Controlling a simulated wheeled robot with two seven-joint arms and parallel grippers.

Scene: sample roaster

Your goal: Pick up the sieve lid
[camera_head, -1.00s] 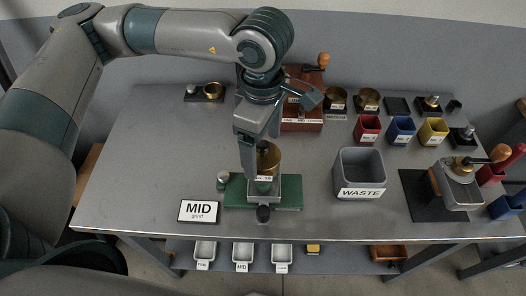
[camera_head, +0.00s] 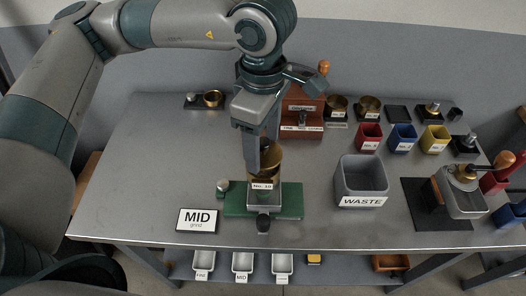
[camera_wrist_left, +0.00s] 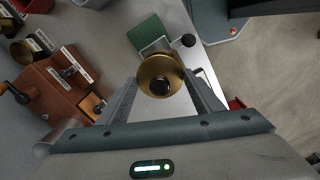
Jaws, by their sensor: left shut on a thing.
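The round brass sieve lid (camera_wrist_left: 150,68) with its dark centre lies between the fingertips of my left gripper (camera_wrist_left: 162,88) in the left wrist view. In the head view my left gripper (camera_head: 263,160) points down over the brass sieve (camera_head: 264,176) labelled No. 18, and its jaws are shut on the lid. The fingers partly hide the lid there, and any gap between lid and sieve is hard to tell. The sieve stands on the green base (camera_head: 290,202). My right gripper is in neither view.
A grey WASTE bin (camera_head: 362,181) stands right of the sieve, and a MID sign (camera_head: 197,220) lies to its left. Behind are a brown wooden box (camera_head: 302,106), brass cups and coloured cups.

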